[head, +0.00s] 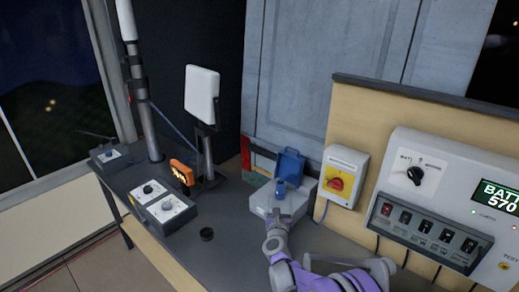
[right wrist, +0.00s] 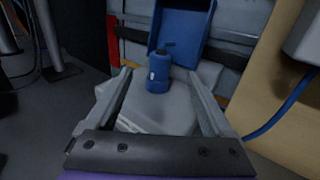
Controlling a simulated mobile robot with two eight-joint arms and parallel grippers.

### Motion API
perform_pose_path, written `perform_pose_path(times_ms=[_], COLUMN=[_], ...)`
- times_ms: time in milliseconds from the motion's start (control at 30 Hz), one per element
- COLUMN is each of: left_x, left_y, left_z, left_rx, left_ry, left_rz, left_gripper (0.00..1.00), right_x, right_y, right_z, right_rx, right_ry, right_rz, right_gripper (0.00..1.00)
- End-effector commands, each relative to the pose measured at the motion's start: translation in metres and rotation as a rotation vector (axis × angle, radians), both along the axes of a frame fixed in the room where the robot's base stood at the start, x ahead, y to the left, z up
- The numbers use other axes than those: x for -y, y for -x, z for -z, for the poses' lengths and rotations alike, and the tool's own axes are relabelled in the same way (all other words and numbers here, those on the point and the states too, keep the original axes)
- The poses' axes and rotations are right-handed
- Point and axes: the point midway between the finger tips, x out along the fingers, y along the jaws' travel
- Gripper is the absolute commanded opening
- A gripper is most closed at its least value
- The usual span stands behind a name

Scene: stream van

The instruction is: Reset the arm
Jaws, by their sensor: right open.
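My right gripper (head: 278,217) reaches from the bottom of the head view to the front of a grey box with a raised blue lid (head: 290,163). In the right wrist view my right gripper (right wrist: 160,100) is open. A blue bottle-shaped piece (right wrist: 158,72) stands on the grey box between and beyond the fingers, and the fingers are apart from it. It also shows in the head view (head: 280,188). The blue lid (right wrist: 182,28) stands open behind it. My left gripper is not in view.
A yellow-and-red switch box (head: 341,177) and a panel with a display (head: 450,200) are on the wooden wall at right. Knob boxes (head: 160,200), an orange device (head: 181,172) and a white panel on a post (head: 202,95) stand at left. The front of the grey table is mostly clear.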

Motion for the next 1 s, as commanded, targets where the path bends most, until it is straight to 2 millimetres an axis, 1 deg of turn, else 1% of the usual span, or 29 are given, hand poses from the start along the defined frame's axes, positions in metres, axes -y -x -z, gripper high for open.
perform_pose_path(times_ms=[67,133,167,200,267,300,367,400,467,500,567,600,667,700,733,767,800,867,900,967,1000], left_x=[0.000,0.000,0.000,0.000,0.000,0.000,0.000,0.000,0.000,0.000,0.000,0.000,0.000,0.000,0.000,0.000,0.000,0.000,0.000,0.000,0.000], left_y=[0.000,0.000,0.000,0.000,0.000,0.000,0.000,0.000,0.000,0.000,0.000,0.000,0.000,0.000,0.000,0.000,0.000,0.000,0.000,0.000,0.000], left_z=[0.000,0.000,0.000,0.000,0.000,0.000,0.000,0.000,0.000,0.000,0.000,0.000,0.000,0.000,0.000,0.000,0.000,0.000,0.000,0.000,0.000], left_rx=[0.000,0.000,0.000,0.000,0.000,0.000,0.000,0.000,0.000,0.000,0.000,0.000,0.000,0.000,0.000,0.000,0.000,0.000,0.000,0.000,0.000], left_ry=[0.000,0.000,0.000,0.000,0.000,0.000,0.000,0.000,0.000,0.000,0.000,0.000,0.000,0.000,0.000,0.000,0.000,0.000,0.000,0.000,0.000], left_rz=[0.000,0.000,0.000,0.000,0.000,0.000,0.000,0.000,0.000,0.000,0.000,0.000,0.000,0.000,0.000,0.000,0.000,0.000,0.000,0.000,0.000], left_gripper=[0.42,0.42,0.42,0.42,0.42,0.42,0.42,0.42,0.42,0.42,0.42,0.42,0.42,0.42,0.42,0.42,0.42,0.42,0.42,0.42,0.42], right_x=[-0.002,-0.007,-0.009,-0.013,-0.020,-0.025,-0.030,-0.033,-0.036,-0.038,-0.039,-0.039,-0.037,-0.034,-0.032,-0.030,-0.026,-0.018,-0.012,-0.003,0.003], right_y=[0.004,0.011,0.016,0.023,0.038,0.050,0.070,0.085,0.109,0.126,0.153,0.172,0.202,0.223,0.239,0.255,0.277,0.311,0.333,0.366,0.386], right_z=[-0.010,-0.026,-0.034,-0.046,-0.062,-0.071,-0.083,-0.088,-0.093,-0.095,-0.095,-0.093,-0.089,-0.084,-0.080,-0.076,-0.069,-0.057,-0.049,-0.036,-0.027], right_rx=[-0.013,-0.038,-0.051,-0.072,-0.105,-0.128,-0.159,-0.179,-0.207,-0.225,-0.248,-0.264,-0.283,-0.295,-0.303,-0.309,-0.317,-0.325,-0.328,-0.327,-0.324], right_ry=[0.057,0.162,0.224,0.320,0.485,0.600,0.777,0.893,1.068,1.182,1.354,1.467,1.633,1.743,1.824,1.903,2.008,2.157,2.253,2.383,2.458], right_rz=[-0.023,-0.065,-0.090,-0.127,-0.192,-0.241,-0.311,-0.358,-0.430,-0.480,-0.558,-0.611,-0.695,-0.754,-0.800,-0.848,-0.913,-1.020,-1.093,-1.206,-1.282], right_gripper=[0.86,0.86,0.86,0.86,0.86,0.86,0.86,0.86,0.86,0.86,0.86,0.86,0.86,0.86,0.86,0.86,0.86,0.86,0.86,0.86,0.86])
